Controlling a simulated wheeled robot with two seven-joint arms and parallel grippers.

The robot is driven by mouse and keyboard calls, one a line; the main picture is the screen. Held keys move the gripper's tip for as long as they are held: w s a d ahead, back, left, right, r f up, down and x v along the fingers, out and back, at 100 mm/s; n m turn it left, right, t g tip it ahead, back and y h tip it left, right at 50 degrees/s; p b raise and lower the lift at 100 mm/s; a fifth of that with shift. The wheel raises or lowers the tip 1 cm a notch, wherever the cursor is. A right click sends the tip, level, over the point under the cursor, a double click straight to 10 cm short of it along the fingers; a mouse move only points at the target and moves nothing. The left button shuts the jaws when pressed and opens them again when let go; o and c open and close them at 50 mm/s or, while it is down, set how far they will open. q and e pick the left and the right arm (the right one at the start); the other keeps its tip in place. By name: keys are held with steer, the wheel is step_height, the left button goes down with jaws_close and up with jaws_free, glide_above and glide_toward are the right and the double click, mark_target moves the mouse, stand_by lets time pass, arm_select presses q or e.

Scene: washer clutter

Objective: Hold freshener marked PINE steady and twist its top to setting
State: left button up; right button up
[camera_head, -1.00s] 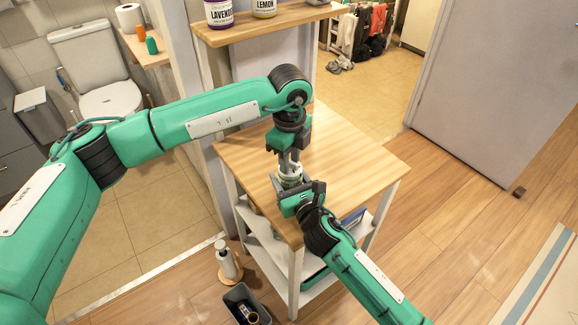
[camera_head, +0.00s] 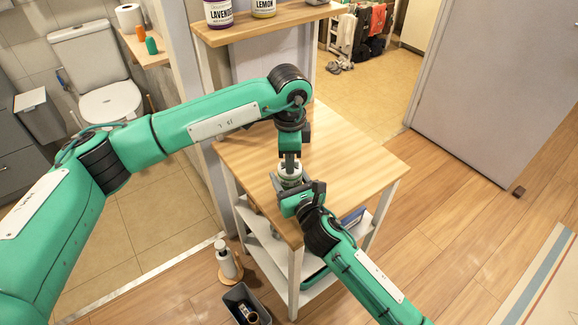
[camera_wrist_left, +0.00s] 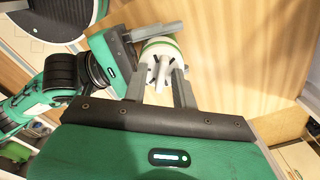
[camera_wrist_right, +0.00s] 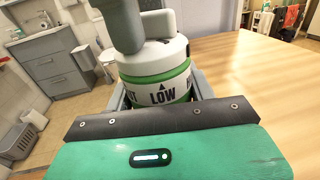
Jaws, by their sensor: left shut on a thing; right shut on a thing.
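The freshener (camera_head: 289,177), white with green bands, stands upright on the wooden top of a small table (camera_head: 350,150). In the right wrist view the freshener (camera_wrist_right: 158,75) shows the word LOW under a small dark arrow, with parts of other words at both sides. The name PINE is not visible. My right gripper (camera_head: 290,194) is shut around its body from the near side. My left gripper (camera_head: 289,160) points down from above and is shut on the raised grip of its white top. The top (camera_wrist_left: 158,66) also shows in the left wrist view, between the left fingers.
A shelf (camera_head: 270,27) behind holds jars labelled LAVENDER (camera_head: 218,12) and LEMON (camera_head: 264,8). A white pump bottle (camera_head: 228,262) and a grey bin (camera_head: 245,303) stand on the floor beside the table. The table's right part is bare.

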arm_select(q)
steer(key=o, duration=0.3)
steer(key=shift+a+f+n, duration=0.1)
steer(key=shift+f+n, duration=0.2)
steer(key=shift+f, duration=0.5)
arm_select(e)
steer(key=shift+s+a+r, duration=0.1)
steer(key=shift+s+a, duration=0.05)
steer(key=shift+a, duration=0.15)
arm_select(q)
steer(key=shift+r, duration=0.7)
arm_select(e)
steer(key=shift+d, duration=0.1)
arm_select(q)
steer(key=shift+w+r, duration=0.15)
steer(key=shift+r, duration=0.2)
arm_select(e)
steer(key=shift+w, duration=0.25)
arm_select(q)
steer(key=shift+r, duration=2.2)
arm_select(e)
steer(key=shift+w+d+f, duration=0.1)
steer(key=shift+d+f, duration=0.05)
steer(key=shift+f, duration=0.2)
steer(key=o, duration=1.1)
steer(key=shift+r, duration=0.1)
